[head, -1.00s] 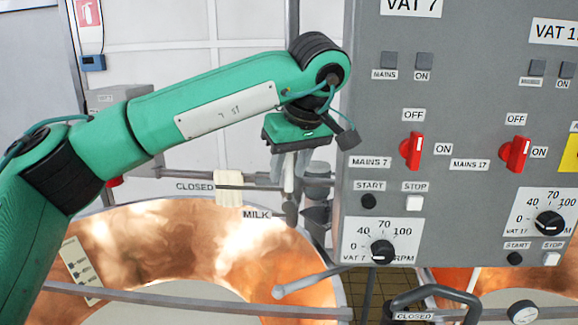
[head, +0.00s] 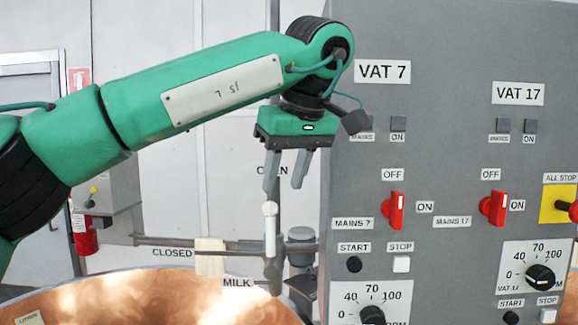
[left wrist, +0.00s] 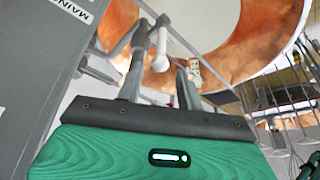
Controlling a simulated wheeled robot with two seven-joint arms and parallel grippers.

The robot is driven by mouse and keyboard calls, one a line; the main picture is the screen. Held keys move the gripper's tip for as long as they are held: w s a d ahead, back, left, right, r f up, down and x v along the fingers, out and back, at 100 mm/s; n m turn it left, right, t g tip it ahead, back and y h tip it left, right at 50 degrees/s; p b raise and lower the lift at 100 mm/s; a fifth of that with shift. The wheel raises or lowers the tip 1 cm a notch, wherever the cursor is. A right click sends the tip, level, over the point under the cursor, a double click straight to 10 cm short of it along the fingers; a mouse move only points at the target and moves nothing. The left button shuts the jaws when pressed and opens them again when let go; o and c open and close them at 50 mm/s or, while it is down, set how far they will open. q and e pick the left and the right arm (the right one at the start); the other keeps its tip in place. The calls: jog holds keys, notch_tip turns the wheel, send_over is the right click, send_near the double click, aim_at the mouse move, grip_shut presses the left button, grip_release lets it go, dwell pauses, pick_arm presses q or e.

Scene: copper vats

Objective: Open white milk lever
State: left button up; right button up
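The white milk lever (head: 270,232) stands upright on the pipe, its round knob at the top, just below the partly hidden OPEN label (head: 263,170). The MILK label (head: 237,283) is below it and the CLOSED label (head: 172,253) to its left. My left gripper (head: 283,187) points down above the lever, its fingers apart with nothing between them. In the left wrist view the white lever (left wrist: 158,48) shows beyond the open fingers of my left gripper (left wrist: 160,85).
The grey control panel (head: 450,150) with red switches stands close at the right of my left gripper. A copper vat (head: 150,300) lies below. A horizontal pipe (head: 155,241) with a cream piece (head: 210,257) runs left of the lever.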

pick_arm(q)
jog(key=v, duration=0.2)
jog(key=shift+s+d+r, duration=0.1)
jog(key=shift+r, duration=0.2)
dwell(0.8)
